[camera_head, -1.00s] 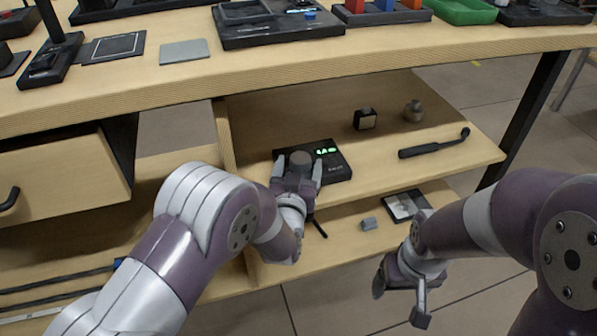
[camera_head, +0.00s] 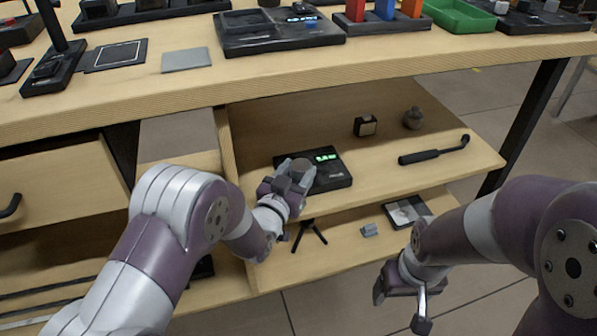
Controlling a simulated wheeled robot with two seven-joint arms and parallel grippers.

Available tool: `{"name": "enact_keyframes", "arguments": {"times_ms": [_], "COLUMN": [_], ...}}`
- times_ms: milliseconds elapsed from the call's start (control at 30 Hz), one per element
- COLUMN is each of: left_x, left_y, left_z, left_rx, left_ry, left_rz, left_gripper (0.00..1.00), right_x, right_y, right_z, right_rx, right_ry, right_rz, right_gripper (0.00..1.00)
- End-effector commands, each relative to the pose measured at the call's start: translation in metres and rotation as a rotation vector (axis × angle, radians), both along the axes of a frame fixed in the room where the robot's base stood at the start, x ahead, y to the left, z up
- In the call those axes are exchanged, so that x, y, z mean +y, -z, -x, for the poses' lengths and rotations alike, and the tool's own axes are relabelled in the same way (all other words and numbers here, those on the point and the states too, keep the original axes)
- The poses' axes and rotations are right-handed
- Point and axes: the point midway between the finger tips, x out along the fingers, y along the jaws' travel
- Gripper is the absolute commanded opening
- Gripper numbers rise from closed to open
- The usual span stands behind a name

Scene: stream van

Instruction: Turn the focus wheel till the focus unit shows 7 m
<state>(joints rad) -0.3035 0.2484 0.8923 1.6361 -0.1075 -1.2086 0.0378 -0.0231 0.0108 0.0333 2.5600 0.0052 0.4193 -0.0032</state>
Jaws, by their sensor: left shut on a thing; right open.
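The focus unit (camera_head: 332,179) is a black box on the upper shelf under the bench. Its lit green display (camera_head: 325,157) is too small to read. The focus wheel (camera_head: 301,163) is a dark grey round knob at the unit's left side. My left gripper (camera_head: 294,177) is shut on the wheel, with its fingers around it and partly hiding it and the unit's left part. My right gripper (camera_head: 402,303) is open and empty, low in front of the lower shelf and well apart from the unit.
The lower shelf holds a small tripod (camera_head: 309,233), a grey block (camera_head: 369,230) and a framed panel (camera_head: 406,211). The bench edge overhangs.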

Motion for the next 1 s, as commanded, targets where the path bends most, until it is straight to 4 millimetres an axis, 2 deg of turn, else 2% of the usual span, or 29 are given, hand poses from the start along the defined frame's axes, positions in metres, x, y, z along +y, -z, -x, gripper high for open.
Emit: {"name": "enact_keyframes", "arguments": {"times_ms": [267, 300, 367, 733, 967, 1000], "left_x": [0.0, 0.0, 0.0, -0.001, -0.01, -0.008], "left_y": [0.0, 0.0, 0.0, 0.0, 0.001, -0.003], "left_z": [0.0, 0.0, 0.0, 0.0, 0.003, 0.009], "left_rx": [0.001, 0.001, 0.001, -0.001, -0.001, 0.003], "left_ry": [0.008, 0.008, 0.008, -0.015, -0.224, -0.254], "left_rz": [0.001, 0.001, 0.001, 0.0, 0.001, -0.001], "left_gripper": [0.23, 0.59, 0.78, 0.78, 0.78, 0.78], "right_x": [0.0, 0.0, 0.0, 0.0, 0.0, 0.0], "right_y": [0.0, 0.0, 0.0, 0.001, 0.005, -0.003], "right_z": [0.0, 0.0, 0.0, 0.0, 0.0, 0.0], "right_rx": [0.0, 0.0, 0.0, 0.0, 0.0, 0.001], "right_ry": [0.0, 0.0, 0.0, 0.0, 0.0, 0.0], "right_rz": [0.0, 0.0, 0.0, 0.0, 0.0, 0.0], "right_gripper": [0.78, 0.78, 0.78, 0.78, 0.78, 0.78]}}
